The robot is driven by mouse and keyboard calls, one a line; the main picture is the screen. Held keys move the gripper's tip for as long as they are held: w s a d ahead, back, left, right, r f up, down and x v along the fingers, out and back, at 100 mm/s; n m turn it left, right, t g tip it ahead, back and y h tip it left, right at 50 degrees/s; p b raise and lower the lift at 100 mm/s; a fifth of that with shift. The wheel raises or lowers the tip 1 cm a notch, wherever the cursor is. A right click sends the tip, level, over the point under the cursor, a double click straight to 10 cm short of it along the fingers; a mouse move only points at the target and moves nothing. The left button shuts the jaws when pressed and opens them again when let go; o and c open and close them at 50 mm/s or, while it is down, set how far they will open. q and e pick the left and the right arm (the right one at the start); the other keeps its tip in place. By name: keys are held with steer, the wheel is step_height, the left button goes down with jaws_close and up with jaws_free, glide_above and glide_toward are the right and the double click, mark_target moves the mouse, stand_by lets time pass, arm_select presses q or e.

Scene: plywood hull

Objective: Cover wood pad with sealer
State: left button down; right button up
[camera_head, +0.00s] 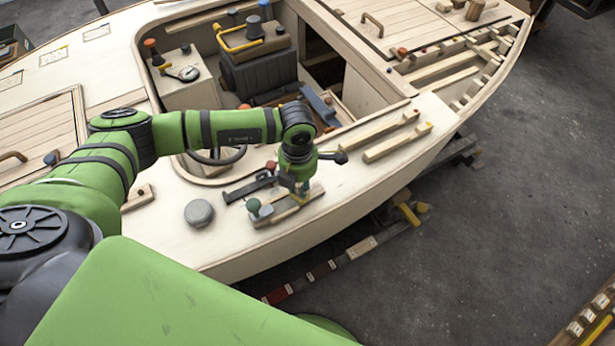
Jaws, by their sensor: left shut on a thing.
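My left gripper (299,182) comes down from the end of the green arm over the hull's near deck. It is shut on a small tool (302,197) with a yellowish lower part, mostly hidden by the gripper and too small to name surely. Right below it lies a small wood pad (285,213) on the pale deck; I cannot tell whether the tool touches it. A green-topped knob or small container (254,206) is at the pad's left end. Sealer on the pad cannot be made out. My right gripper is not in view.
A round grey tin (199,212) stands left of the pad. A dark clamp-like bar (249,186) lies just behind it. Two wooden strips (397,142) lie to the right. The open cockpit, with a dark engine-like block (260,72), is behind. The hull edge drops off in front.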

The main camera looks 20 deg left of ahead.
mark_target(322, 188)
arm_select(q)
steer(key=shift+s+a, duration=0.25)
steer(key=shift+s, duration=0.1)
steer(key=shift+w+d+b, duration=0.5)
steer(key=shift+w+b, duration=0.2)
steer(key=shift+b, duration=0.1)
steer(key=shift+w+d+b, duration=0.65)
steer(key=shift+w+d, duration=0.1)
steer(key=shift+w, duration=0.2)
steer(key=shift+w+d+f+b, duration=0.15)
steer(key=shift+w+d+b, duration=0.65)
steer(key=shift+w+b, duration=0.35)
steer(key=shift+w+d, duration=0.2)
steer(key=shift+d, duration=0.1)
steer(key=shift+r, duration=0.25)
step_height(322, 188, up, 6)
steer(key=p, duration=0.3)
steer(key=shift+s+f, duration=0.1)
